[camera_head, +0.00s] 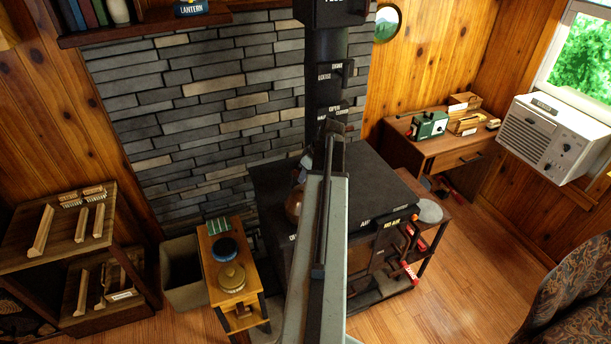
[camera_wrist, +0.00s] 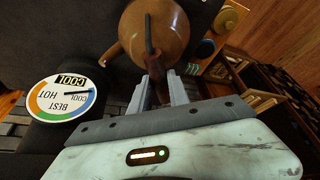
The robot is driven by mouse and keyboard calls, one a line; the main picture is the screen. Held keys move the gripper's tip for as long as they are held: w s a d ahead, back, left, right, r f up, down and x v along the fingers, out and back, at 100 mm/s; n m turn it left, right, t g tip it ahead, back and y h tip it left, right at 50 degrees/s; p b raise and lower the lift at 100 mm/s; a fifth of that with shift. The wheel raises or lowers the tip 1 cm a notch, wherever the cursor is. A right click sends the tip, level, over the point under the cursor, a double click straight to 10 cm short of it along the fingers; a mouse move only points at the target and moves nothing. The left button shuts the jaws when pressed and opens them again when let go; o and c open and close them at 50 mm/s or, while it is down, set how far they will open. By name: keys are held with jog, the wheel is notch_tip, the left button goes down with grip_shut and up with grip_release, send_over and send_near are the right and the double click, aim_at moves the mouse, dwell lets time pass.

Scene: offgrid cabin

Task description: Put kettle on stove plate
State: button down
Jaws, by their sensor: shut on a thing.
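The copper-brown kettle (camera_wrist: 165,35) fills the top middle of the wrist view, with a dark handle reaching down between my fingers. My gripper (camera_wrist: 163,92) is shut on this handle. In the head view, a part of the kettle (camera_head: 294,205) shows just left of my arm, over the left side of the black stove (camera_head: 375,185). My arm hides the rest of the kettle and my fingers there. The stove's dark top shows mostly to the right of my arm. I cannot tell whether the kettle's base touches it.
A round gauge (camera_wrist: 62,96) is near the kettle in the wrist view. A black stovepipe (camera_head: 328,75) rises behind the stove. A small wooden stand (camera_head: 243,306) with round tins is left of the stove. A side shelf (camera_head: 440,212) is on its right. Open floor (camera_head: 465,285) lies front right.

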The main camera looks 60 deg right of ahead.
dwell(0.4)
jog(key=c, duration=1.2)
grip_release()
jog(key=shift+o, duration=0.2)
jog(key=o, duration=0.5)
jog(key=shift+o, duration=0.2)
jog(key=shift+p+v, duration=3.25)
jog(key=shift+v, duration=0.3)
jog(key=shift+f, duration=0.1)
